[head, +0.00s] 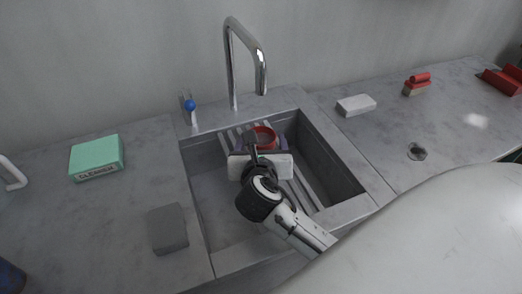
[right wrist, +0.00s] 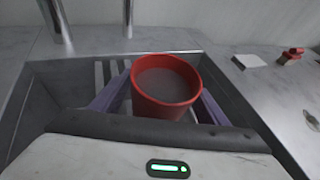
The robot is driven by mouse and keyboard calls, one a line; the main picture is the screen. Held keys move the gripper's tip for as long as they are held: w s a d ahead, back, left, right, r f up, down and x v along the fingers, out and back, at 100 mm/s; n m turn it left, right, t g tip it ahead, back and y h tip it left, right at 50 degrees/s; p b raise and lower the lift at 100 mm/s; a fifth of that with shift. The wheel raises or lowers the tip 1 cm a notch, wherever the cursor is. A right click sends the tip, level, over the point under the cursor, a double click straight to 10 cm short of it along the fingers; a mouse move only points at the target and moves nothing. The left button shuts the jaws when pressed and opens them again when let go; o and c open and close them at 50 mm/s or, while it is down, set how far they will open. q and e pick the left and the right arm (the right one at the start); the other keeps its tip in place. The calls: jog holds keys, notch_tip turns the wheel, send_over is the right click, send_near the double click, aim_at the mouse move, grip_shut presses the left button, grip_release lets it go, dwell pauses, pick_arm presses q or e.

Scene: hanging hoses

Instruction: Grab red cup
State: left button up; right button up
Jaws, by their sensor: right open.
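The red cup (head: 266,133) stands upright in the sink, over the slatted rack, mostly hidden behind my right gripper in the head view. In the right wrist view the red cup (right wrist: 165,86) is seen from above with its round mouth facing up; its inside looks brownish grey. My right gripper (head: 261,143) is open, and its purple fingers (right wrist: 160,95) lie one on each side of the cup. Whether they touch its wall cannot be told. My left gripper is not in view.
The grey sink (head: 345,180) has raised walls around the cup, and a tall metal faucet (head: 230,65) stands behind it. A green box (head: 97,158) and a grey block (head: 168,229) lie left. A white block (head: 356,105) and red brush (head: 417,84) lie right.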

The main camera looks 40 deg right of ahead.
jog(key=shift+w+d+f, duration=0.15)
jog(key=shift+w+d, duration=0.05)
jog(key=shift+w, duration=0.05)
jog(key=c, duration=1.2)
jog(key=shift+c, duration=0.9)
